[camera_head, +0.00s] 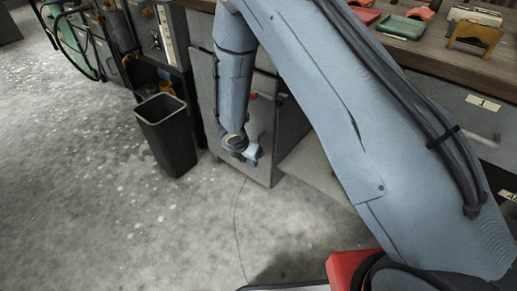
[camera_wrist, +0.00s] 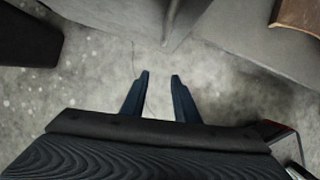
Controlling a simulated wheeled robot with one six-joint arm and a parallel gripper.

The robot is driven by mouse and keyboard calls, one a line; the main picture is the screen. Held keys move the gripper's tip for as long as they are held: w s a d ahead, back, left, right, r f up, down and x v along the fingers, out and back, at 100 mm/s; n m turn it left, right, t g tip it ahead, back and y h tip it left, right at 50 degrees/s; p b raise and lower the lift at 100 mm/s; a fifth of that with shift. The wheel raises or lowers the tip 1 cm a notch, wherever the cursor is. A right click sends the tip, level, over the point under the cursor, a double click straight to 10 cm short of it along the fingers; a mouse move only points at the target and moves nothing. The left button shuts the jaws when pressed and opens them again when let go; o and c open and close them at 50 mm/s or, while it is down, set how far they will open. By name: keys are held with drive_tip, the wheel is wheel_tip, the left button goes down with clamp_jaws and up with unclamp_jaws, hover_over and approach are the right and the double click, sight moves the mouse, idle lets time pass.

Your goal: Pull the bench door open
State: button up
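The grey bench door (camera_head: 264,125) stands below the wooden bench top in the head view, partly hidden behind my arm. A small red part (camera_head: 252,97) shows beside my forearm; I cannot tell if it belongs to the door. My gripper (camera_head: 250,156) hangs low in front of the door's lower part. In the wrist view my gripper (camera_wrist: 159,78) has its two dark fingers apart, with only floor showing between them. A grey panel corner (camera_wrist: 170,25) lies beyond the fingertips, apart from them in the picture. I cannot tell how far the door is open.
A black bin (camera_head: 168,135) stands on the floor left of the door. The bench top (camera_head: 440,60) holds several small trays and blocks at upper right. A drawer (camera_head: 460,95) labelled 1 is below it. The concrete floor (camera_head: 90,210) is clear at left.

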drive_tip(key=w+d, duration=0.1)
drive_tip(key=w, duration=0.1)
drive_tip(key=w+d, duration=0.1)
drive_tip(key=w, duration=0.1)
drive_tip(key=w+d, duration=0.2)
drive_tip(key=shift+w, duration=0.2)
drive_tip(key=shift+w+d+f, duration=0.1)
drive_tip(key=shift+w+f, duration=0.2)
drive_tip(key=shift+f, duration=0.25)
drive_tip(key=shift+c, duration=0.3)
clamp_jaws()
